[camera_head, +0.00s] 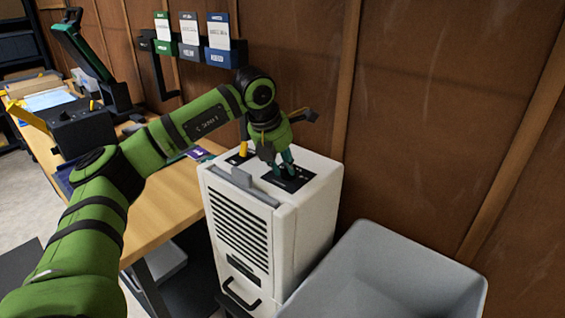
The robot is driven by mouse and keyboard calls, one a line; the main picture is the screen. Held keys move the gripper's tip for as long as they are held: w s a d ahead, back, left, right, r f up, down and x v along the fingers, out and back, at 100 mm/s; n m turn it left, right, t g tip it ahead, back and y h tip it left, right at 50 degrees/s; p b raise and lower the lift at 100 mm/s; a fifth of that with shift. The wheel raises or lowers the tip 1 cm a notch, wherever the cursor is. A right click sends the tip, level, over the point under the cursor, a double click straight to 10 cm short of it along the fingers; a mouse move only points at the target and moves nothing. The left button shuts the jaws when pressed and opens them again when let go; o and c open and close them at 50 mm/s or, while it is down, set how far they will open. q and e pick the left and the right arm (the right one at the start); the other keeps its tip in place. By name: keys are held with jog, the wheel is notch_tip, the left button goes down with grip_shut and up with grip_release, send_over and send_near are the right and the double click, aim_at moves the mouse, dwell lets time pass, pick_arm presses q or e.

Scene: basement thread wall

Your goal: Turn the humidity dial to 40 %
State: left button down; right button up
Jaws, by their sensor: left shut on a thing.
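The humidity dial (287,171) is a small dark teal knob on a black panel on top of a white dehumidifier (319,222). My left gripper (284,157) comes down over it from above and is shut on the dial. The fingers hide much of the dial, and its markings are too small to read, so its setting cannot be told. A yellow-topped part (243,149) stands on a second black patch at the back left of the top. My right gripper is not in view.
A wooden desk (160,215) with equipment stands left of the dehumidifier. A grey open bin (385,275) stands at its right front. Holders with cards (190,35) hang on the brown panelled wall behind. My left arm crosses over the desk.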

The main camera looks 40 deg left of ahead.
pick_arm(q)
jog(key=shift+w+d+r, duration=0.15)
jog(key=shift+w+r, duration=0.05)
jog(key=shift+r, duration=0.1)
jog(key=m+h+p, duration=0.1)
jog(key=m, duration=0.2)
jog(key=shift+w+r+p, duration=0.1)
jog(key=shift+w+p, duration=0.05)
jog(key=shift+p, duration=0.2)
jog(key=m+h+p, duration=0.1)
jog(key=m, duration=0.2)
jog(key=shift+w+g+p, duration=0.1)
jog(key=shift+g+p, duration=0.2)
jog(key=shift+p, duration=0.1)
jog(key=m+g+h+p, duration=0.1)
jog(key=m+p, duration=0.1)
jog(key=m, duration=0.1)
jog(key=shift+w, duration=0.2)
jog(key=shift+w+m+g+h+p, duration=0.15)
jog(key=shift+m+g+h+p, duration=0.2)
jog(key=shift+m+p, duration=0.7)
jog(key=shift+m, duration=0.45)
jog(key=shift+f, duration=0.2)
